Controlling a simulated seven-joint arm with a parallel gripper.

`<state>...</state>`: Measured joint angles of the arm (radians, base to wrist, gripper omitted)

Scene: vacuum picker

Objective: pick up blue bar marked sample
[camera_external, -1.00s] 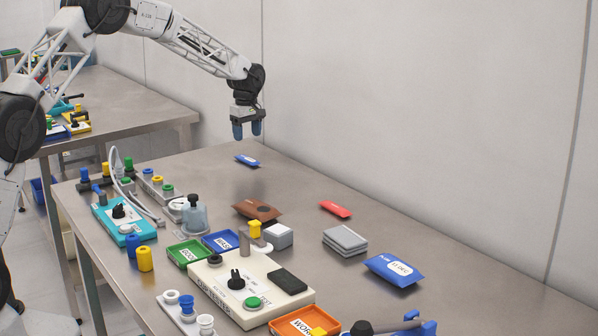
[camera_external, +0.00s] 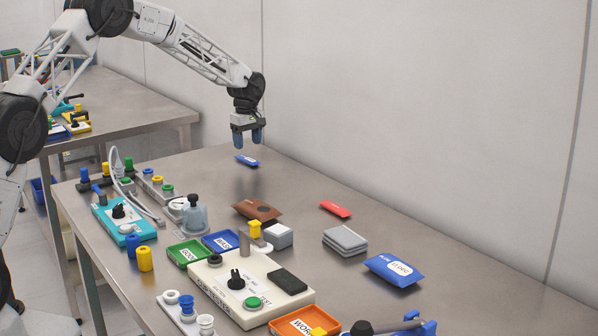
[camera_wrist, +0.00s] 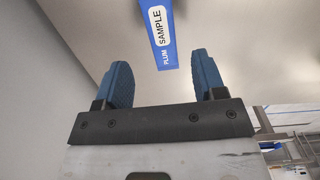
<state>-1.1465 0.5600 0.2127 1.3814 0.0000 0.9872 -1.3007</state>
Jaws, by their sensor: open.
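The blue bar (camera_external: 247,160) lies flat on the metal table toward its far end, with a white label on it. In the wrist view the blue bar (camera_wrist: 160,32) reads "SAMPLE" and "PLUM" and is cut off by the top edge. My gripper (camera_external: 248,138) is above the bar, pointing down, with clear space between fingertips and bar. In the wrist view my gripper (camera_wrist: 160,72) has its two blue fingers apart with nothing between them. The bar shows beyond the fingertips, roughly midway between them.
A brown packet (camera_external: 257,210), a red bar (camera_external: 335,209), grey slabs (camera_external: 345,240) and a larger blue packet (camera_external: 394,269) lie nearer the camera. A grey-white device (camera_external: 250,285) and coloured trays stand in front. The table around the blue bar is clear; a wall runs behind.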

